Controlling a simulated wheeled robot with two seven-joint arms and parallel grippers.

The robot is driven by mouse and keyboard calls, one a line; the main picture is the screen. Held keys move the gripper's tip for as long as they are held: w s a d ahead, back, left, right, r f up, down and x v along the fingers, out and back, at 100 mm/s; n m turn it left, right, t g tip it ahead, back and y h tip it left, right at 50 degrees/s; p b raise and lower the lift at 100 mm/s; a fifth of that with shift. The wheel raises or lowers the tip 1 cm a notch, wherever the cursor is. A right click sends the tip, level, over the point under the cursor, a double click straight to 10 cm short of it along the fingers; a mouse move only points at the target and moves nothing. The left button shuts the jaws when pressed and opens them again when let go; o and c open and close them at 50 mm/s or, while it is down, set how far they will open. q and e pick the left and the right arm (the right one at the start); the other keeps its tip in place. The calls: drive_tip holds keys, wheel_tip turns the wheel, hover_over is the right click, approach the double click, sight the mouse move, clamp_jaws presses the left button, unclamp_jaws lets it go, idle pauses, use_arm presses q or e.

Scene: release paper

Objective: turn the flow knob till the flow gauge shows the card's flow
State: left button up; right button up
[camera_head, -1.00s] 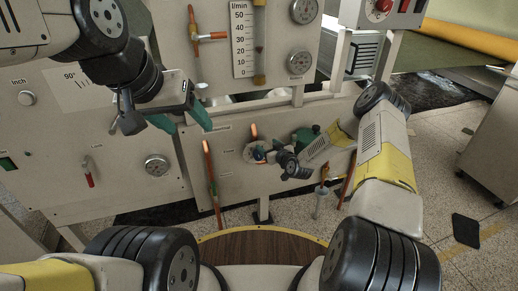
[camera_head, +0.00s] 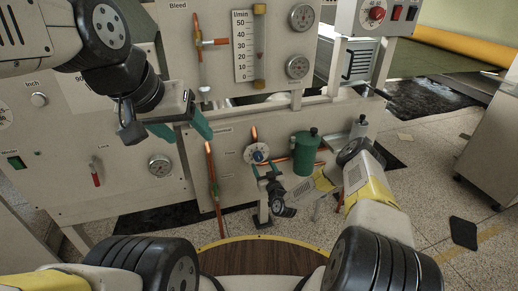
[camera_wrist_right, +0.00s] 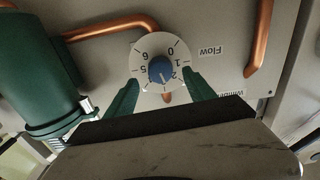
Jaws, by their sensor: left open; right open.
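The flow knob (camera_head: 258,153) is blue on a round white dial, on the lower panel. In the right wrist view the knob (camera_wrist_right: 161,70) shows upside down; its pale pointer mark seems near 2. My right gripper (camera_head: 265,171) is open, just below the knob in the head view. In the wrist view its green fingers (camera_wrist_right: 163,92) stand on either side of the knob's lower part, apparently not gripping it. The flow gauge (camera_head: 245,45) is an upright l/min scale with a tube; its float reading is too small to tell. My left gripper (camera_head: 190,126) is open, away from the knob. I cannot make out the card.
A green cylinder (camera_head: 306,151) stands right of the knob. Copper pipes run beside it, one (camera_head: 212,175) upright at its left. Two round dials (camera_head: 301,17) (camera_head: 299,67) are right of the gauge. A red knob (camera_head: 376,13) sits on a box at upper right.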

sight(259, 159)
drive_tip(key=x, duration=0.6)
drive_tip(key=c, duration=1.4)
drive_tip(key=shift+o, duration=0.2)
drive_tip(key=shift+m, duration=0.4)
drive_tip(key=m, duration=0.4)
drive_tip(key=shift+m, duration=2.6)
drive_tip(key=o, duration=1.4)
drive_tip(key=shift+c, duration=0.2)
